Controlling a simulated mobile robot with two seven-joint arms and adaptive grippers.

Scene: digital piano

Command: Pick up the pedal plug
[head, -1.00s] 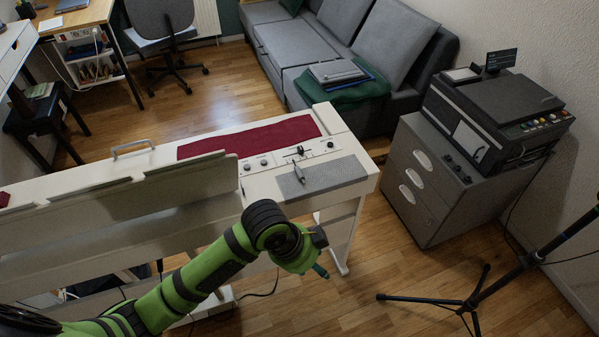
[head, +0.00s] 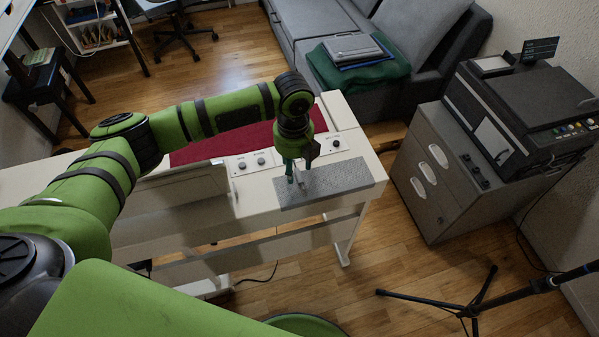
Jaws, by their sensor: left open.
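The small grey pedal plug (head: 301,181) stands on the grey mat (head: 345,178) at the right end of the white digital piano, in the head view. It is mostly hidden by my left gripper. My left gripper (head: 298,180) points down over the mat, its dark green fingers open at the plug. I cannot tell whether the fingers touch the plug. My right gripper is not in view.
Knobs (head: 261,161) and a jack marking (head: 336,144) sit on the piano panel behind the mat. A dark red cloth (head: 210,150) lies along the keys. A grey drawer cabinet (head: 440,165) stands to the right, with a tripod stand (head: 470,305) in front.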

